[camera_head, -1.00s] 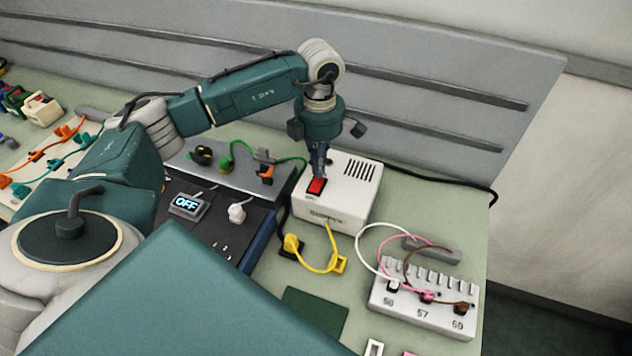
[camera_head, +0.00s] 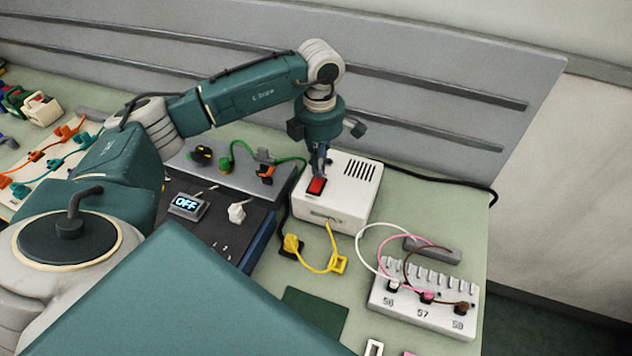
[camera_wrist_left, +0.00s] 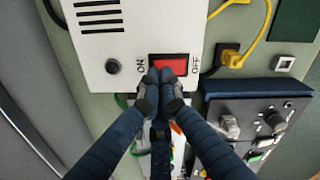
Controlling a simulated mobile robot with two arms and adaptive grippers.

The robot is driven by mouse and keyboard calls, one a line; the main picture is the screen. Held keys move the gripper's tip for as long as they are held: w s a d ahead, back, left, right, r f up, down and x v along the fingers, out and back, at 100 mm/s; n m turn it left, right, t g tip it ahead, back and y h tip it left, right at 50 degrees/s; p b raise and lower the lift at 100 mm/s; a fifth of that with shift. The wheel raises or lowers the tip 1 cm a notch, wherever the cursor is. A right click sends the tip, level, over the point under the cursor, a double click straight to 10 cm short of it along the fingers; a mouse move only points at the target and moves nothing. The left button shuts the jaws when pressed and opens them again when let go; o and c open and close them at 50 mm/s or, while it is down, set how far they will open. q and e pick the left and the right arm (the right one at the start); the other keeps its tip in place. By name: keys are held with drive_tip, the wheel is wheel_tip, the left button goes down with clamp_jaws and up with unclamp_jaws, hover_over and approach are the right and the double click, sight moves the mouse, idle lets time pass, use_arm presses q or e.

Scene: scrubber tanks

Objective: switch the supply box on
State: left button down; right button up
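The supply box (camera_head: 340,200) is a white box with vent slots, standing on the bench in the middle of the head view. Its red rocker switch (camera_head: 317,186) is on the top face. In the left wrist view the red switch (camera_wrist_left: 172,64) sits between the marks ON on the left and OFF on the right. My left gripper (camera_head: 318,174) points down at the switch. In the wrist view its fingertips (camera_wrist_left: 166,76) are together at the switch's near edge, with nothing visible between them; contact is hard to tell. My right gripper is not in view.
A small display (camera_head: 187,204) reads OFF on the dark panel left of the box. A yellow cable (camera_head: 322,268) runs in front of the box. A grey terminal block (camera_head: 424,298) with white, pink and brown leads stands at the right. A backboard rises behind.

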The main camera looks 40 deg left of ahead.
use_arm(q)
drive_tip(key=shift+s+f+b, duration=0.1)
drive_tip(key=shift+f+b, duration=0.85)
drive_tip(key=shift+f, duration=0.25)
idle(0.3)
drive_tip(key=shift+r, duration=0.1)
drive_tip(key=shift+r+p, duration=0.6)
drive_tip(key=shift+r, duration=0.2)
drive_tip(key=shift+r+p, duration=1.45)
drive_tip(key=shift+r, duration=1.25)
